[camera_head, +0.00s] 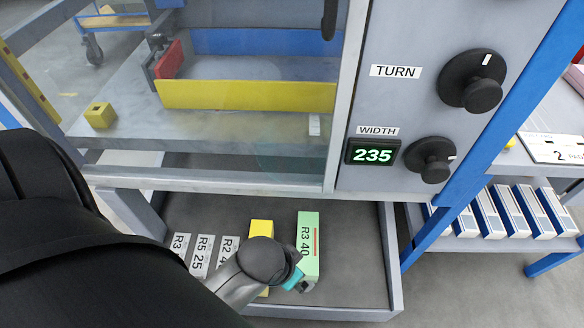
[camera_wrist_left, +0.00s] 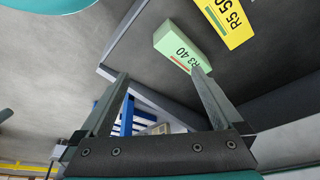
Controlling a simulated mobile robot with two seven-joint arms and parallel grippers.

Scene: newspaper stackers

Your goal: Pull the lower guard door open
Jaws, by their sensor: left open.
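A clear guard panel in a grey frame (camera_head: 215,179) fills the upper left of the head view and looks shut. A black handle (camera_head: 330,18) shows at its upper right. I cannot tell whether this is the lower door. My left arm crosses from the left. Its gripper (camera_head: 300,284) is low over the open drawer below the panel, beside the green block (camera_head: 308,240). In the left wrist view the gripper (camera_wrist_left: 160,75) has its fingers apart with nothing between them, and the green block (camera_wrist_left: 182,45) lies beyond. The right gripper is out of view.
The open drawer (camera_head: 395,275) holds a yellow block (camera_head: 262,228) and several grey labelled blocks. Right of the panel are a TURN knob (camera_head: 472,82), a WIDTH knob (camera_head: 430,160) and a display (camera_head: 372,155) reading 235. A blue post (camera_head: 480,150) and a shelf with boxes stand at the right.

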